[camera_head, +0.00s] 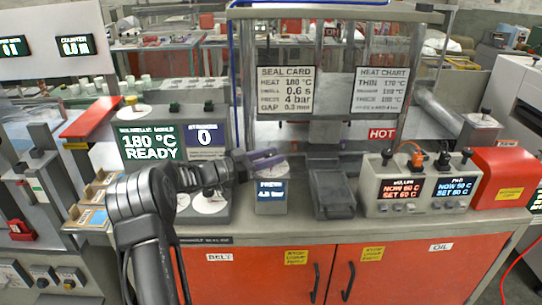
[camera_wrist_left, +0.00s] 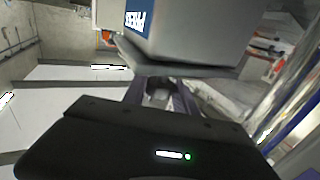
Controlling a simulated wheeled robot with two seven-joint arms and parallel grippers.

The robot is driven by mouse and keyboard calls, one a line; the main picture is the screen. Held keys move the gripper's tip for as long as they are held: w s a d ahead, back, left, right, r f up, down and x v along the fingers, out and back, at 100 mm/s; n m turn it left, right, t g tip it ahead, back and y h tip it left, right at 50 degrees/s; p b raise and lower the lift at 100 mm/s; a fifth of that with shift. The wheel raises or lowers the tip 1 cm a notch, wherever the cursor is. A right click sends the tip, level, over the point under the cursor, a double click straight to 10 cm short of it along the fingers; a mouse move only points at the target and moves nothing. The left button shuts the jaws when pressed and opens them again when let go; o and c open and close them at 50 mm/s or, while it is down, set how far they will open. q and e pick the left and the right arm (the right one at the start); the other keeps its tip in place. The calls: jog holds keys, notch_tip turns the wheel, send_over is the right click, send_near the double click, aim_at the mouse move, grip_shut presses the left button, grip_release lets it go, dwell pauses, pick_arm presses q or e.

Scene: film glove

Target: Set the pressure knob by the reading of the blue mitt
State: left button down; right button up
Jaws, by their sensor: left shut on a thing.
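A small grey pressure box (camera_head: 270,203) stands on the counter, with a lit blue display that reads about 4.3 bar, too small to be sure. In the left wrist view the grey box (camera_wrist_left: 200,35) with its blue label fills the top. My left gripper (camera_head: 265,160) has purple fingers and is at the top of this box. It is shut on what looks like the round pressure knob (camera_wrist_left: 158,88), mostly hidden between the fingers. I cannot pick out the blue mitt in either view. My right gripper is not in view.
A seal card (camera_head: 285,90) lists press 4 bar; a heat chart (camera_head: 381,91) hangs beside it. A dark grey tray (camera_head: 334,195) and a two-display controller (camera_head: 420,188) stand to the right. A 180 °C READY screen (camera_head: 151,142) is at left. The counter's front strip is clear.

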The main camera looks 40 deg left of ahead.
pick_arm(q)
jog(key=shift+r, duration=0.1)
jog(key=c, duration=1)
grip_release()
jog(key=b+v, duration=0.2)
jog(key=v, duration=0.5)
jog(key=shift+s+a, duration=0.15)
jog(key=shift+s, duration=0.2)
